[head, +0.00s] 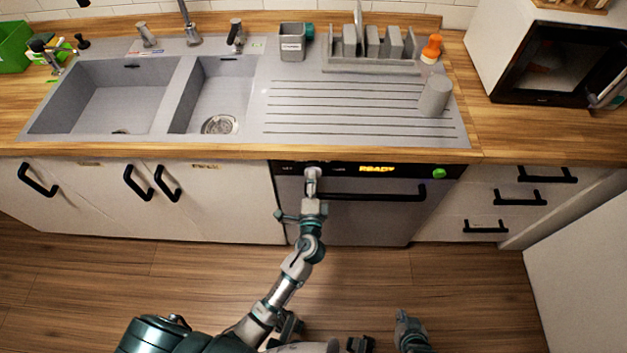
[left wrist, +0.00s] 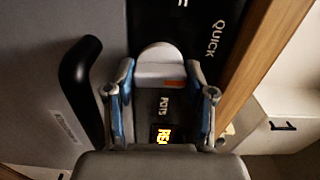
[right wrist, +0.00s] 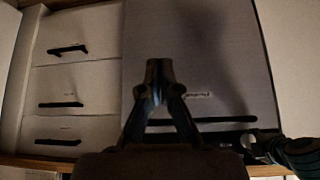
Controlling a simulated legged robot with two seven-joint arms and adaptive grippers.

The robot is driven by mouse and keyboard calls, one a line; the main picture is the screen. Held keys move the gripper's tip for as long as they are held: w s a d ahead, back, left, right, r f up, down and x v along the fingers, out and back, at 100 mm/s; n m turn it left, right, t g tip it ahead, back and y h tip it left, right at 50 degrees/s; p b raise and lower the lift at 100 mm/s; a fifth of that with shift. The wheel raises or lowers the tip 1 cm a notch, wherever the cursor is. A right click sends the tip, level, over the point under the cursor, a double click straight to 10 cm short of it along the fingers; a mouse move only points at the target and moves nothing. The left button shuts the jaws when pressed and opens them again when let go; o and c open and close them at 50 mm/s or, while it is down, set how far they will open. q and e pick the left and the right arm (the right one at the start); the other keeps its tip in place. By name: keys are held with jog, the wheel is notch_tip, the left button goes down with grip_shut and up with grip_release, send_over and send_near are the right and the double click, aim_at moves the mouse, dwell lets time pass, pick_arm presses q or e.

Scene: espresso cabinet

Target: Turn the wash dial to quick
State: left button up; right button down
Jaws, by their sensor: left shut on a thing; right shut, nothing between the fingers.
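The wash dial (head: 313,171) is a pale round knob at the left of the dishwasher's (head: 350,212) black control strip. In the left wrist view the dial (left wrist: 160,52) sits between the two fingers of my left gripper (left wrist: 160,72), which is shut on it. An orange mark on its edge faces the word POTS. QUICK is printed to the right of the dial. In the head view my left gripper (head: 311,184) hides part of the dial. My right gripper (right wrist: 160,72) is shut and empty, with its fingertips together, away from the dial.
A lit READY display (head: 391,169) and a green button (head: 439,174) are on the same strip. The black dishwasher handle (head: 372,191) runs below it. The wooden counter edge (head: 240,153) lies just above. The floor in front is clear apart from my arms.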

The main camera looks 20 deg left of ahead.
pick_arm(q)
jog(key=n+b, duration=0.2)
jog(key=n, duration=0.1)
jog(key=shift+f+n, duration=0.3)
jog(key=shift+f, duration=0.1)
jog(key=shift+n+b, duration=0.3)
jog(key=shift+n, duration=0.1)
pick_arm(e)
jog(key=w+a+r+t+y, duration=0.1)
jog(key=w+a+r+t, duration=0.2)
jog(key=w+r+t, duration=0.2)
jog(key=shift+w+t+y, duration=0.3)
jog(key=shift+w+t, duration=0.2)
jog(key=shift+w, duration=0.85)
jog(key=shift+r, duration=0.1)
pick_arm(q)
jog(key=o, duration=1.1)
jog(key=shift+o, duration=0.3)
jog(key=shift+r, duration=0.1)
jog(key=shift+r, duration=0.1)
jog(key=v, duration=1.2)
